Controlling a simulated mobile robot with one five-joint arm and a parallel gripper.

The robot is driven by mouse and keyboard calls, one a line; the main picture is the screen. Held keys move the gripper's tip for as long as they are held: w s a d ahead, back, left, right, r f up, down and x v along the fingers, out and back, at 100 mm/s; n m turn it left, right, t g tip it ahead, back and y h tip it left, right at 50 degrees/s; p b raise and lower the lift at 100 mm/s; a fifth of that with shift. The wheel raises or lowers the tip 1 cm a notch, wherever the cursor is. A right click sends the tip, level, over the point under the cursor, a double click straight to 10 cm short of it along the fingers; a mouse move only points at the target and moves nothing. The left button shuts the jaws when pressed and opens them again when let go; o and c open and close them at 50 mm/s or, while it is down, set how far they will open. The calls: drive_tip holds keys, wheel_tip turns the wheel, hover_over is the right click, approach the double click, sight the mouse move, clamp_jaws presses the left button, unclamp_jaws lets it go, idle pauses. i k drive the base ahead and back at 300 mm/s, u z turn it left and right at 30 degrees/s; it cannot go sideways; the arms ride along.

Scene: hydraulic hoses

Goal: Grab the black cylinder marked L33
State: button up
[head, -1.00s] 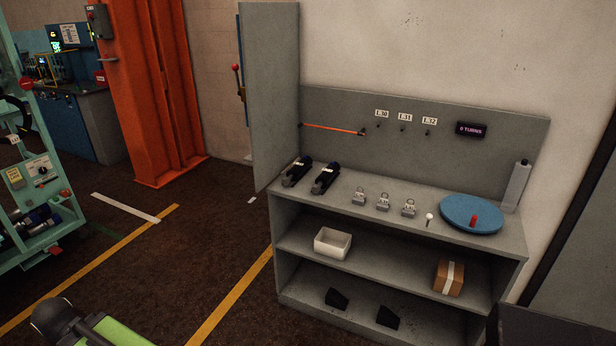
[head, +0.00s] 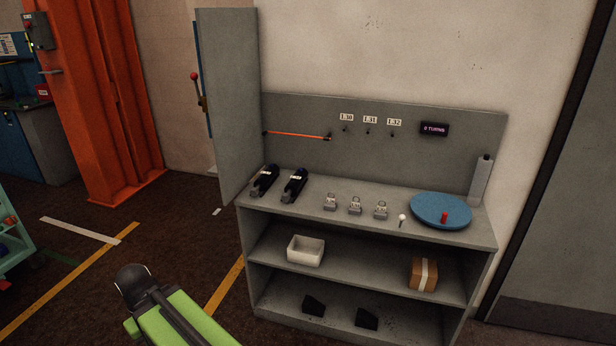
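Two black cylinders lie side by side at the left end of the bench's top shelf, the left one (head: 264,181) and the right one (head: 294,185). Each carries a small white label, too small here to read, so I cannot tell which is L33. Nothing touches them from my side. A green and black part of my own arm shows at the bottom left, well short of the bench. My gripper's fingers are not visible.
Open floor lies in front.

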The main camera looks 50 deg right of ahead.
sight(267, 176)
drive_tip(key=z, duration=0.45)
drive_tip(key=i, duration=1)
